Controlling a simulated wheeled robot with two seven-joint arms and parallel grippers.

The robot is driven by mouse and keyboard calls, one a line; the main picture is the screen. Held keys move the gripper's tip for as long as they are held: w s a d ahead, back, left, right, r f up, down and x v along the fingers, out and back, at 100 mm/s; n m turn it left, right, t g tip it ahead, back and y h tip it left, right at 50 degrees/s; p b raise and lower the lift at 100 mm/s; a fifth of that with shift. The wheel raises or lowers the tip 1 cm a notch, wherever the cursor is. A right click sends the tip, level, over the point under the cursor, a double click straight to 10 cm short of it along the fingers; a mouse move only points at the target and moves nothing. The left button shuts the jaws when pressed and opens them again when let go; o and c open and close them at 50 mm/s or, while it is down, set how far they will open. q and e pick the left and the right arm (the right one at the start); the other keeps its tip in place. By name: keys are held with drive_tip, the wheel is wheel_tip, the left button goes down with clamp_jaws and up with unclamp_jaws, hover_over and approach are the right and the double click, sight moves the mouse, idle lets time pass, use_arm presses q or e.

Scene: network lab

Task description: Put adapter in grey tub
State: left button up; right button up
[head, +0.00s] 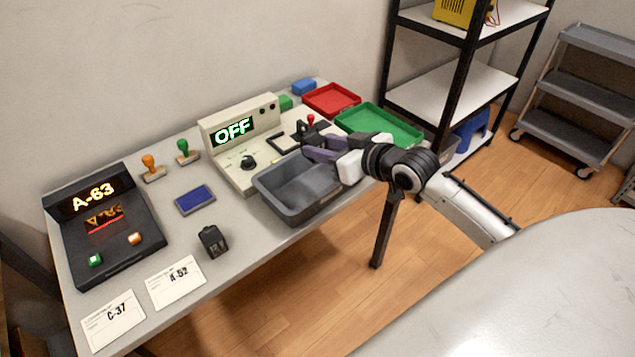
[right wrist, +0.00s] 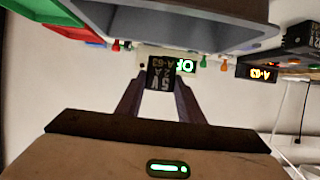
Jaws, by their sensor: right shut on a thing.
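My right gripper (head: 314,145) reaches in from the right, at the back right edge of the grey tub (head: 281,203). In the right wrist view its fingers (right wrist: 160,88) are shut on a black adapter (right wrist: 160,76) with white print, partly readable as A-63. In the head view this adapter (head: 307,131) is a small dark shape at the fingertips, partly hidden and hard to separate from the dark things behind it. The tub looks empty in the part that shows; in the right wrist view its side (right wrist: 200,25) fills the top. My left gripper is not in view.
Another black adapter (head: 213,241) stands on the table near cards C-37 (head: 112,322) and A-52 (head: 175,283). A black console (head: 105,230) shows A-63; a beige device (head: 240,140) shows OFF. Green (head: 381,126) and red (head: 331,99) trays lie at the back right.

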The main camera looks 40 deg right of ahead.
wheel_tip(320, 180, down, 8)
drive_tip(key=shift+a+b, duration=0.1)
drive_tip(key=shift+b, duration=0.2)
drive_tip(key=shift+f, duration=0.1)
